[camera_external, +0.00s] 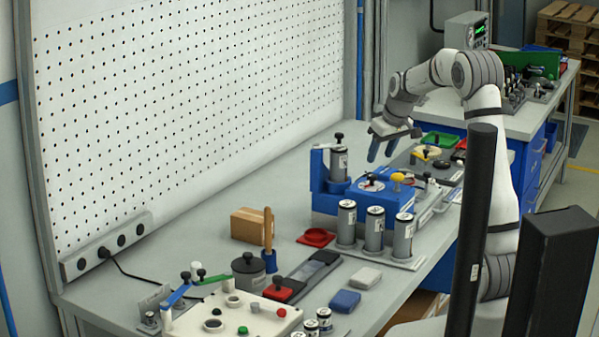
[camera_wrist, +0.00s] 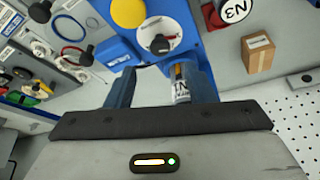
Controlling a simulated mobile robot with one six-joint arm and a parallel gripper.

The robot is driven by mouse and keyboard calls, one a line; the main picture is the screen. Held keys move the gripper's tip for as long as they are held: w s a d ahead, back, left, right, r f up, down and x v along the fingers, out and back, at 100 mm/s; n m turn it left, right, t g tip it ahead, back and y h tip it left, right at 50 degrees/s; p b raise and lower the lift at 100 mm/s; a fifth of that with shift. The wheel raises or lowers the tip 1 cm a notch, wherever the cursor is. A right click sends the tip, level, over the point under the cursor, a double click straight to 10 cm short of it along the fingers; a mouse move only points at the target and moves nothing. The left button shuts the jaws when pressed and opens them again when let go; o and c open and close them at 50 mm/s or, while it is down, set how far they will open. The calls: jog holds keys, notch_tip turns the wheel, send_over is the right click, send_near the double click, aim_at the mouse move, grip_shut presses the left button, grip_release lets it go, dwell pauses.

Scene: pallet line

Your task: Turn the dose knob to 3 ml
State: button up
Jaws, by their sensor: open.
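A white round dial (camera_external: 372,185) with a black knob and a red mark sits on top of the blue machine (camera_external: 328,201). I take it for the dose knob. In the wrist view the dial (camera_wrist: 160,33) lies just beyond my fingertips, its black knob (camera_wrist: 160,45) roughly between them. The scale is too small to read. My gripper (camera_external: 382,148) is open and empty, its blue fingers pointing down above the machine, apart from the knob. The gripper (camera_wrist: 160,70) also shows in the wrist view.
A grey cylinder (camera_external: 338,164) stands in the machine's left holder. Several labelled cylinders (camera_external: 374,230) stand in a rack in front. A yellow knob (camera_external: 398,177) is right of the dial. A brown box (camera_external: 247,226) and a red dish (camera_external: 317,237) lie to the left.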

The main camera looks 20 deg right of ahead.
aim_at(373, 175)
jog(key=p+x, duration=0.1)
jog(key=x, duration=0.6)
jog(key=shift+s, duration=0.1)
jog(key=shift+c, duration=0.5)
jog(key=shift+r, duration=0.1)
jog(key=c, duration=0.9)
